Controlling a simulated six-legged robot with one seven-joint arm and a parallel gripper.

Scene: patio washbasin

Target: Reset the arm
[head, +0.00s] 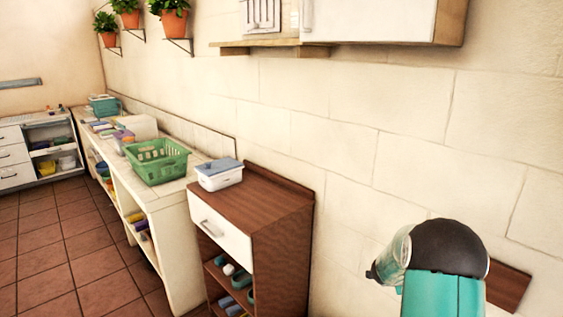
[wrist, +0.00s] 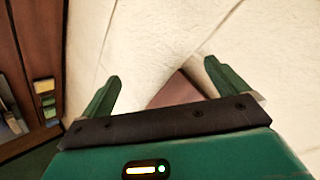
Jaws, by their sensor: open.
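My gripper (wrist: 163,72) shows in the wrist view with its two green fingers spread wide apart. It is open and nothing is between the fingers. Past the fingers are the cream wall and a reddish-brown patch that I cannot identify. In the head view a teal and black part of my arm stands at the lower right, in front of the wall; the fingers cannot be made out there.
A brown wooden cabinet (head: 262,205) with a white drawer bears a white tub with a blue-grey lid (head: 219,175). Left of it a cream counter (head: 172,205) holds a green basket (head: 157,163). A wall cupboard (head: 375,18) hangs above. Tiled floor (head: 60,250) is clear at left.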

